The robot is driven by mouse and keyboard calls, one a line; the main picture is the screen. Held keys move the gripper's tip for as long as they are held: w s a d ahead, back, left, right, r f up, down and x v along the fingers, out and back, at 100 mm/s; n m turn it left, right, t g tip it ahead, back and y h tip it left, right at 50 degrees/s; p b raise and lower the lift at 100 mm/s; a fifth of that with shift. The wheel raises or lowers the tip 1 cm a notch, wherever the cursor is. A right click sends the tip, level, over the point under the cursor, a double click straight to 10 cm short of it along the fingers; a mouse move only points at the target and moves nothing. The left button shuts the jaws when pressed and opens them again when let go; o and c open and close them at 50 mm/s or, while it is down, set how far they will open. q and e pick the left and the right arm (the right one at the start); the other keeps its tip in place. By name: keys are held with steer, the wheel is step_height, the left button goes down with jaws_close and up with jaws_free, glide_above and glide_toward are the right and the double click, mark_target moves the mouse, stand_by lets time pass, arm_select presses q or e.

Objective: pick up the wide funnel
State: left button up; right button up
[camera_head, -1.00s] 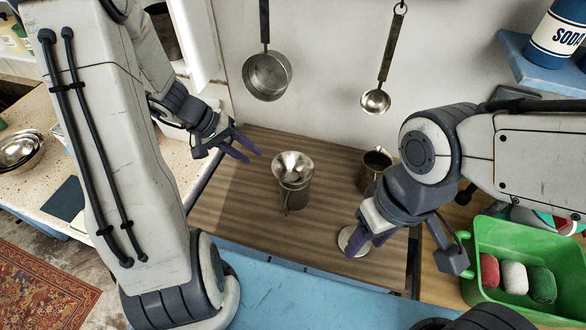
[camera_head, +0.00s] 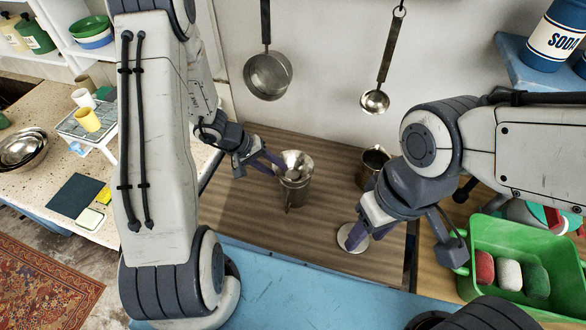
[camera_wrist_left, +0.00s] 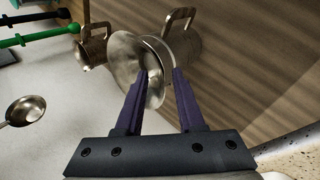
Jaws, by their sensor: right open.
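The wide funnel (camera_head: 297,159) is shiny metal and sits, mouth up, in the top of a metal jug (camera_head: 293,193) on the brown board. My left gripper (camera_head: 277,164) is open at the funnel's left rim. In the left wrist view the funnel (camera_wrist_left: 122,58) reaches between the two spread fingers (camera_wrist_left: 160,82), its rim edge in the gap; I cannot tell whether either finger touches it. The jug (camera_wrist_left: 184,46) shows behind it. My right gripper (camera_head: 358,233) is open, low over a round pale disc (camera_head: 342,240), which it partly hides.
A second metal mug (camera_head: 373,163) stands right of the jug, near my right arm. A pan (camera_head: 268,77) and a ladle (camera_head: 375,102) hang on the wall behind. A green tub (camera_head: 480,232) with sponges stands at the right. The board's front left is clear.

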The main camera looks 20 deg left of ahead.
arm_select(q)
jaws_close()
stand_by(1.4)
